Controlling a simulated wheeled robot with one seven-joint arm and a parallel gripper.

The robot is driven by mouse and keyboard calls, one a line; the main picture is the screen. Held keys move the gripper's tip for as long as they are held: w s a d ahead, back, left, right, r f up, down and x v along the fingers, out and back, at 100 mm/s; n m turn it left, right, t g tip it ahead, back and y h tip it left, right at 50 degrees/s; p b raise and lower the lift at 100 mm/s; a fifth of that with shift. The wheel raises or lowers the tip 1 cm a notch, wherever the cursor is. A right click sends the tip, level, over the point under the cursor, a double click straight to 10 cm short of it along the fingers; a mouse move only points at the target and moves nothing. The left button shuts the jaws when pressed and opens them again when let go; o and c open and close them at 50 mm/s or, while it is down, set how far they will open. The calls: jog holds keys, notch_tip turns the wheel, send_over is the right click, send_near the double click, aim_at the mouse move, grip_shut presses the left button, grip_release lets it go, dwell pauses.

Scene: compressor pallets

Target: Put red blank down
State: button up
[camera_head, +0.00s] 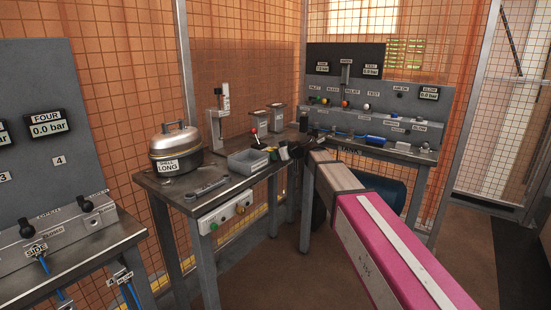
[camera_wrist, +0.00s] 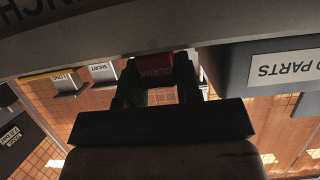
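The red blank (camera_wrist: 155,70) is a small red piece with dark lettering reading BLANK. It sits between the two dark fingers of my gripper (camera_wrist: 157,82) in the wrist view, which appears upside down. The fingers are closed against its sides. In the head view my gripper (camera_head: 291,150) is over the back right end of the left workbench (camera_head: 150,182), just right of a grey bin. The blank cannot be clearly made out there, and whether it touches the bench cannot be told.
The grey bin (camera_head: 248,160) and a round metal pot labelled SHELL LONG (camera_head: 175,150) stand on the bench. Upright devices (camera_head: 220,118) stand behind. A gauge panel (camera_head: 345,85) rises at the right bench. A PARTS label (camera_wrist: 284,69) shows close by in the wrist view.

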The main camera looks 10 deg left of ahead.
jog(key=shift+c, duration=1)
jog(key=shift+r, duration=0.1)
jog(key=shift+r, duration=0.5)
notch_tip(320, 180, up, 2)
jog(key=shift+r, duration=0.2)
jog(key=s+d+r, duration=0.2)
jog(key=s+r, duration=0.5)
jog(key=s, duration=0.4)
jog(key=w+d+r+m+t+h, duration=0.1)
jog(key=w+d+m+t+h, duration=0.2)
jog(key=d, duration=1.1)
jog(key=w+d+r+m+t+h, duration=0.1)
jog(key=w+d+m+h, duration=0.4)
jog(key=d, duration=0.9)
jog(key=w+d+r+m+t+h, duration=0.1)
jog(key=w+d+m+t+h, duration=0.3)
jog(key=w+d, duration=0.4)
jog(key=d+m, duration=0.1)
jog(key=d, duration=0.5)
jog(key=shift+w+d+r+m+t, duration=0.2)
jog(key=shift+d+m+t, duration=0.1)
jog(key=shift+d, duration=0.1)
